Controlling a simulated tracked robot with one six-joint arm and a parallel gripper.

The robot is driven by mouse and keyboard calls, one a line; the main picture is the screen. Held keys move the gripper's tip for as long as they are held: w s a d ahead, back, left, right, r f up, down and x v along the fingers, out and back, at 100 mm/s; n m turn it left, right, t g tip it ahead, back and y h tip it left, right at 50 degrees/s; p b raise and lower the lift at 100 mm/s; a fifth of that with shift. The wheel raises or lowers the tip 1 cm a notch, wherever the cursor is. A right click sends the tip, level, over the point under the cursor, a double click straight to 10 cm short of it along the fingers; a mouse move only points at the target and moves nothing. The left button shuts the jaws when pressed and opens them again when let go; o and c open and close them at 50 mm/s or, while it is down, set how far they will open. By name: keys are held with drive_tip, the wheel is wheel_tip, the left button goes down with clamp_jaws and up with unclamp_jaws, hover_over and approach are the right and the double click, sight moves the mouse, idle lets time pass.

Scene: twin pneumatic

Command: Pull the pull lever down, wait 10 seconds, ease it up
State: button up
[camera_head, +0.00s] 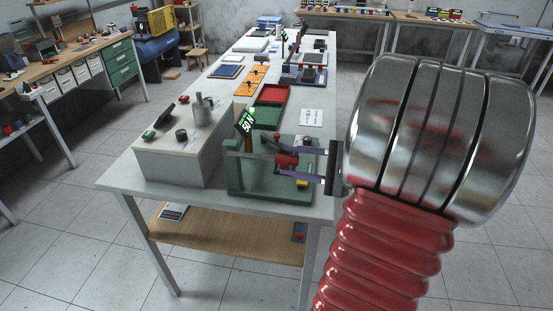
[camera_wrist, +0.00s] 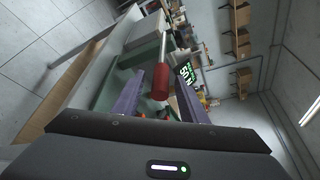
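The pull lever has a red cylindrical handle (camera_head: 287,162) on a green fixture (camera_head: 262,181) at the near end of the long table. In the wrist view the red handle (camera_wrist: 160,84) sits on the end of a pale metal rod (camera_wrist: 164,50). My gripper (camera_head: 276,158) reaches in from the right. Its purple fingers are open, one above and one below the handle in the head view. In the wrist view my gripper (camera_wrist: 158,80) has a finger on either side of the handle, with a visible gap on the left. I cannot tell whether the right finger touches it.
A green-lit display reading 50 N (camera_head: 245,122) stands beside the lever. A grey box with knobs (camera_head: 180,155) is to the left. Red and green trays (camera_head: 270,94) and a white card (camera_head: 312,118) lie behind. Open floor lies around the table.

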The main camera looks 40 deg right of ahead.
sight(277, 159)
drive_tip(key=shift+x, duration=2.5)
drive_tip(key=shift+c, duration=0.3)
drive_tip(key=shift+f, duration=0.1)
clamp_jaws()
